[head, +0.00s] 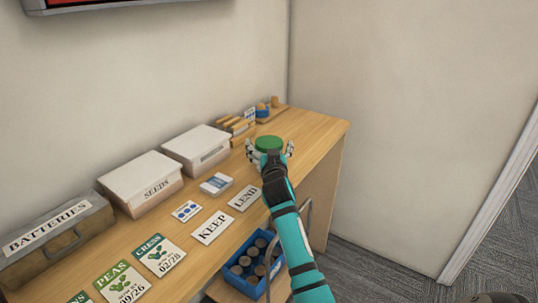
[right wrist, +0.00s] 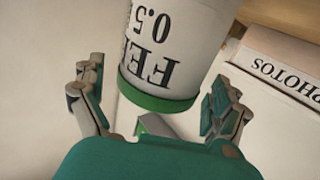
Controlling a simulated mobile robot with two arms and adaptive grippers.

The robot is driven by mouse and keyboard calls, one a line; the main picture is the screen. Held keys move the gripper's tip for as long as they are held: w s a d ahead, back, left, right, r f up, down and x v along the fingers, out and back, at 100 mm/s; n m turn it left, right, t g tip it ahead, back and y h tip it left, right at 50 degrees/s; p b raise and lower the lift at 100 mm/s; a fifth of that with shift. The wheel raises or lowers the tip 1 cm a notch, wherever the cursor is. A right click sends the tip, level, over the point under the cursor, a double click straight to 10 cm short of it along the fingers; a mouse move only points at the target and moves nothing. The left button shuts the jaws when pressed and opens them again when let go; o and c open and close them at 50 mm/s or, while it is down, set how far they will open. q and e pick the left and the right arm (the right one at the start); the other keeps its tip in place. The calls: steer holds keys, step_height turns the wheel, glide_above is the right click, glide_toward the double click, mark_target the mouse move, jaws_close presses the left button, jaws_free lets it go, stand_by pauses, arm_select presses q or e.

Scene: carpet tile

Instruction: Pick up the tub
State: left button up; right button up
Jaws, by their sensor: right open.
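The tub shows in the head view as a round green lid (head: 268,142) near the right end of the wooden desk. In the right wrist view the white tub (right wrist: 178,45) has black lettering, partly cut off, and a green lid edge (right wrist: 158,100). My right gripper (head: 270,151) is open, with one finger on either side of the tub. In the right wrist view the fingers of my right gripper (right wrist: 153,85) stand apart with the tub between and beyond them; I see gaps on both sides. The tub's lower part is hidden in the head view. My left gripper is not in view.
White boxes (head: 197,148) and a SEEDS box (head: 142,181) line the wall, with a BATTERIES case (head: 52,240). KEEP (head: 213,228) and LEND (head: 244,198) cards lie in front. A blue crate (head: 246,285) sits below the desk edge. A wall closes off the right.

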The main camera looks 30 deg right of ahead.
steer(key=shift+w+d, duration=0.35)
steer(key=shift+w, duration=0.2)
steer(key=c, duration=1.6)
steer(key=shift+r, duration=0.1)
steer(key=shift+c, duration=0.2)
steer(key=shift+r, duration=0.1)
